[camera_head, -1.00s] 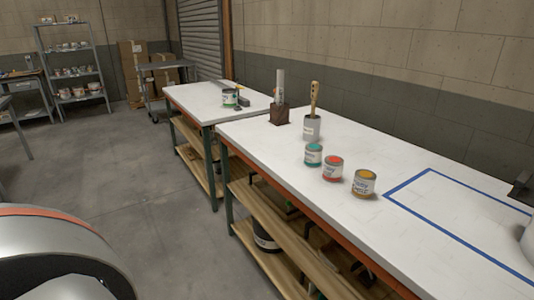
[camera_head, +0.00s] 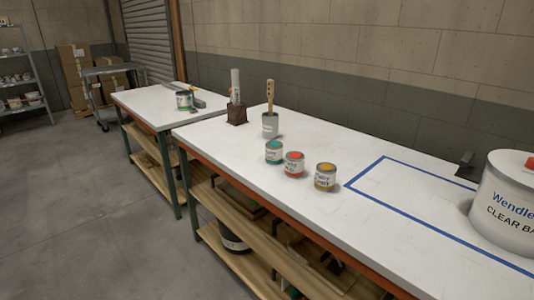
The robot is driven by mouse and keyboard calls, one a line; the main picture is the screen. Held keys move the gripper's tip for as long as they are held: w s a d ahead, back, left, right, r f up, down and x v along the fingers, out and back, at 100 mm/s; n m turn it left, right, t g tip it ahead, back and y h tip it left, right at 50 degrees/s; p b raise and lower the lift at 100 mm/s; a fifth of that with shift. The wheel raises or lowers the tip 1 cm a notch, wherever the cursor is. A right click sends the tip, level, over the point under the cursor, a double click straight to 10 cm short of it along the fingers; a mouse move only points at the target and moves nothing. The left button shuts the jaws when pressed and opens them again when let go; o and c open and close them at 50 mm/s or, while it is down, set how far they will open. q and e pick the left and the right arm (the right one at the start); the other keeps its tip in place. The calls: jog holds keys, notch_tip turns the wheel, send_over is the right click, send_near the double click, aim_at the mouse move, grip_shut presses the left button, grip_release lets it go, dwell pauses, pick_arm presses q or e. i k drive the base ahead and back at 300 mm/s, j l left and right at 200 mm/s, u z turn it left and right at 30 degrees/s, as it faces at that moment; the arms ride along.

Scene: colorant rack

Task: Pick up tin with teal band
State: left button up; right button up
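The tin with the teal band (camera_head: 274,153) stands upright on the white workbench top (camera_head: 226,158). It is the leftmost of three small tins in a row near the bench's front edge. A tin with a red band (camera_head: 294,164) stands close to its right, and a tin with a yellow-orange band (camera_head: 325,177) stands further right. Neither of my grippers shows in the head view.
A grey pot with a brush (camera_head: 270,124) and a brown block holder (camera_head: 237,115) stand behind the tins. Floor at left is clear.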

aim_at(273, 149)
jog(key=z, duration=0.45)
jog(key=i+j+z, duration=0.15)
jog(key=j+z, duration=0.2)
jog(key=i+j+z, duration=0.1)
jog(key=j+z, duration=0.3)
jog(key=i+j+z, duration=0.2)
jog(key=j, duration=0.85)
jog(key=k, duration=0.1)
